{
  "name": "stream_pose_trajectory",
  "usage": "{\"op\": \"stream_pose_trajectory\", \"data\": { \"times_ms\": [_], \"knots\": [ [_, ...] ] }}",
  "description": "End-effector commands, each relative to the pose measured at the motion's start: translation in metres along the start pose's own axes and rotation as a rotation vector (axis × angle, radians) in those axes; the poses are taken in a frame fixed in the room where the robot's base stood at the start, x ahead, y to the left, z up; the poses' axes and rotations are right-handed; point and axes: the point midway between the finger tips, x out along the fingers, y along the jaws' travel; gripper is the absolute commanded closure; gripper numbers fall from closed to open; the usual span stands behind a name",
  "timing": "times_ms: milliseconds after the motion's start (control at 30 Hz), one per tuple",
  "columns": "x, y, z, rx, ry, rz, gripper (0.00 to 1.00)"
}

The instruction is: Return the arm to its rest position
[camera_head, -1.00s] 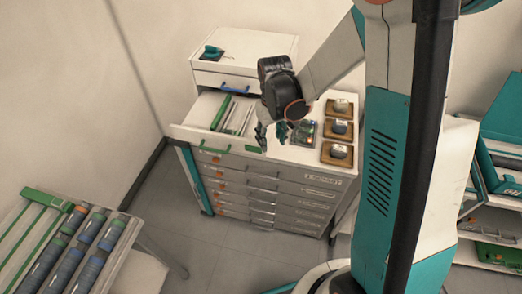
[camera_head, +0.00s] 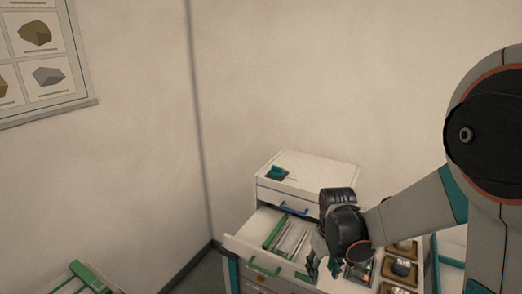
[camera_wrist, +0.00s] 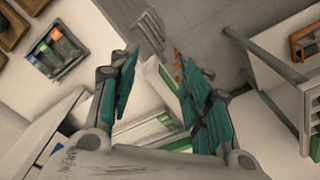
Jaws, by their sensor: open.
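My gripper (camera_head: 322,266) hangs over the cabinet, beside the open drawer (camera_head: 240,246), with its fingers pointing down. In the wrist view my gripper (camera_wrist: 158,58) has its two teal fingers spread apart, with nothing held between them. My arm (camera_head: 405,215) reaches out from the right of the head view, bent at the large dark joint. The drawer holds green and white items (camera_head: 290,238), which also show below and between the fingers in the wrist view (camera_wrist: 145,132).
A raised white unit (camera_head: 315,172) with a blue handle stands behind the drawer, a teal item (camera_head: 277,174) on top. Brown-framed trays (camera_head: 401,268) lie right of my gripper. A rack (camera_head: 80,280) is at lower left. A poster (camera_head: 40,60) hangs on the left wall.

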Motion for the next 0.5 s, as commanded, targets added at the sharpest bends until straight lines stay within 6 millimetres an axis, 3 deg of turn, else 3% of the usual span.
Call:
{"op": "stream_pose_trajectory", "data": {
  "times_ms": [200,500],
  "knots": [
    [-0.043,-0.004,0.020,0.034,0.098,0.018,0.56],
    [-0.091,-0.012,0.057,0.085,0.241,0.039,0.56]
  ]
}}
